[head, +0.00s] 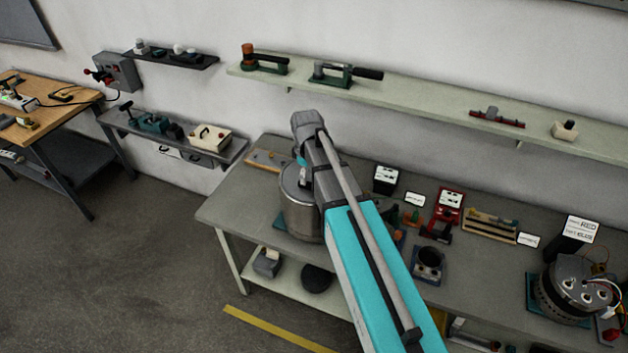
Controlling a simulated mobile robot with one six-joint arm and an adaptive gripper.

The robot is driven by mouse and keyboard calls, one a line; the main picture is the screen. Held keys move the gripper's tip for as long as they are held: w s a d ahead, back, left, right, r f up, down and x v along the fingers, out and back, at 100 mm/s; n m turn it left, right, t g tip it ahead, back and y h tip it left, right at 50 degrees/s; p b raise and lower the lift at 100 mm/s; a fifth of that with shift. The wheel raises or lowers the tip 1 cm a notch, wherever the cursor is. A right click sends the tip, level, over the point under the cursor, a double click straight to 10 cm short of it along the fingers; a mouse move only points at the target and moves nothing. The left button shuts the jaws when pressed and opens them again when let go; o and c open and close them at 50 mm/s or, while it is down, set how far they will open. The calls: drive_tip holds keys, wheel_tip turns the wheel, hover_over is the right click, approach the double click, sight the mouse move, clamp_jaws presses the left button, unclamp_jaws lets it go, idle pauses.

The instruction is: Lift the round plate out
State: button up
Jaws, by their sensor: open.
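A metal cylinder (301,218) stands on a blue-green base near the left end of the grey workbench. A round grey surface (288,184) shows at its top, partly covered by my arm. I cannot tell whether this is a separate round plate or how deep it sits. My gripper (302,177) points down over the cylinder's top and is open. Its fingertips are small and partly hidden, so I cannot tell whether they touch anything. At the bench's right end, another round device (577,284) has a metal top with several holes or knobs.
Black boxes with white labels, a red stand (448,205), a wooden rack (490,224) and a small dark cup fixture (428,264) crowd the bench right of my arm. A wall shelf (420,95) with tools runs above.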

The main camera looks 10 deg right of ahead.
sight(309, 183)
drive_tip(key=f+b, duration=0.3)
drive_tip(key=shift+w+d+f, duration=0.2)
drive_tip(key=shift+d, duration=0.1)
drive_tip(key=shift+f+b, duration=0.9)
drive_tip(key=shift+b, duration=0.2)
clamp_jaws()
